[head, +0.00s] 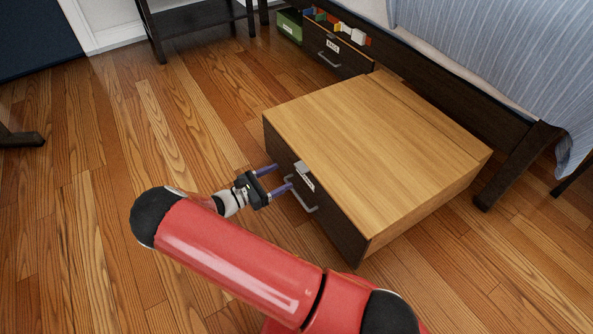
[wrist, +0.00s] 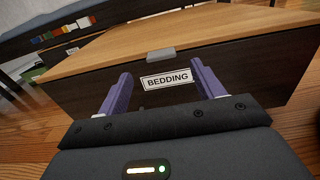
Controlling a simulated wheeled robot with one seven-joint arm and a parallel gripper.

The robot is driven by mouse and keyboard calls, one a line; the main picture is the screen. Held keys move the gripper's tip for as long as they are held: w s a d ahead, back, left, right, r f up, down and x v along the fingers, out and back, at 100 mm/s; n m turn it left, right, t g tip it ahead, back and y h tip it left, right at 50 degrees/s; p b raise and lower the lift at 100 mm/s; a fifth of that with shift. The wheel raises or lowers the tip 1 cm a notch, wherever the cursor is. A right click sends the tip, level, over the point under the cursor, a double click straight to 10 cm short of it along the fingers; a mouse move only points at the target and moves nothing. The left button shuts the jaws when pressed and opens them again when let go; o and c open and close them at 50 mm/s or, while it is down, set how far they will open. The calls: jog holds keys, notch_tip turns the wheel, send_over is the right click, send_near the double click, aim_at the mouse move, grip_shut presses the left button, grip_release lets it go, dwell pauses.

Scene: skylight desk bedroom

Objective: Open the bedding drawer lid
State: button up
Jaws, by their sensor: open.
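The bedding drawer (head: 340,215) stands pulled out from under the bed, with a dark front and a light wooden lid (head: 375,140) lying flat and closed on top. A small grey tab (head: 301,168) sits at the lid's front edge, above the white label; in the wrist view the tab (wrist: 161,54) is just above the BEDDING label (wrist: 167,79). A metal bar handle (head: 301,196) is on the front below. My gripper (head: 283,178) is open and empty, its two purple fingers pointing at the drawer front near the label. In the wrist view my gripper (wrist: 160,83) frames the label; I cannot tell whether the fingertips touch the front.
A second drawer (head: 336,50) with colourful contents sits under the bed (head: 470,90) at the back. A green box (head: 289,25) is beside it. A dark bed leg (head: 515,165) stands right of the lid. Wooden floor (head: 90,200) on the left is clear.

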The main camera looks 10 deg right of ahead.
aim_at(297, 168)
jog(key=x, duration=0.7)
